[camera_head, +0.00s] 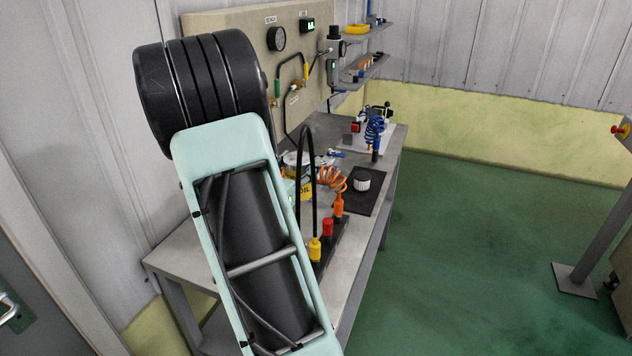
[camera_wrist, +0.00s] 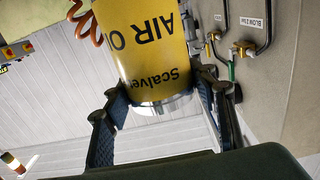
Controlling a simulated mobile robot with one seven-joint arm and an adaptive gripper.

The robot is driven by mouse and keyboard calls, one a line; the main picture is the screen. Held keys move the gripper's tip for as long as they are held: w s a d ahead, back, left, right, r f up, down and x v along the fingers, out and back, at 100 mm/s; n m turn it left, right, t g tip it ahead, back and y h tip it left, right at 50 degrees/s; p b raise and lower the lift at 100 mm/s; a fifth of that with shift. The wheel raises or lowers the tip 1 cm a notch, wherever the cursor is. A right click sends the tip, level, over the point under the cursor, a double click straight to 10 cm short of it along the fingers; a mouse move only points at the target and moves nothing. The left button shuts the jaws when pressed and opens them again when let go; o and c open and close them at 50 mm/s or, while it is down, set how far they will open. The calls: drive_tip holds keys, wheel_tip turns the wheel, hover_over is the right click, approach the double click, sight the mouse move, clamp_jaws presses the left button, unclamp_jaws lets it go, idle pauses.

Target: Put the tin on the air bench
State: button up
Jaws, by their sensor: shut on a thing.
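The yellow tin (camera_wrist: 155,45) with black lettering, "AIR O…" and "Scalver", is between the two fingers of my gripper (camera_wrist: 163,106) in the wrist view. The gripper is shut on it near its silver-rimmed end. In the head view only a small yellow part of the tin (camera_head: 306,189) with "OIL" shows past my arm, which hides the gripper. The air bench (camera_head: 186,246) has a grey top and stands along the wall. The tin appears over or on this bench; I cannot tell whether it touches the top.
A black hose loop, orange coil (camera_head: 331,178) and row of coloured fittings (camera_head: 327,228) stand close by the tin. A white knob-like part (camera_head: 362,180) sits on a black mat. The bench's near-left top is bare.

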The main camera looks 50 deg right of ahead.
sight(301, 188)
drive_tip(key=s+d+f+m+g+h, duration=0.1)
drive_tip(key=s+d+m+g, duration=0.1)
drive_tip(key=s+d+g, duration=0.15)
drive_tip(key=shift+t, duration=0.25)
drive_tip(key=a+f, duration=0.1)
drive_tip(key=a, duration=0.2)
drive_tip(key=a+f, duration=0.2)
drive_tip(key=a, duration=0.1)
drive_tip(key=a+f, duration=0.1)
drive_tip(key=a, duration=0.2)
drive_tip(key=shift+s+a+f, duration=0.1)
drive_tip(key=shift+a+f, duration=0.05)
drive_tip(key=a+f, duration=0.4)
drive_tip(key=f, duration=0.4)
drive_tip(key=shift+a+f+b, duration=0.3)
drive_tip(key=shift+f+b, duration=0.05)
drive_tip(key=shift+f, duration=0.05)
drive_tip(key=shift+f, duration=0.2)
drive_tip(key=o, duration=1.7)
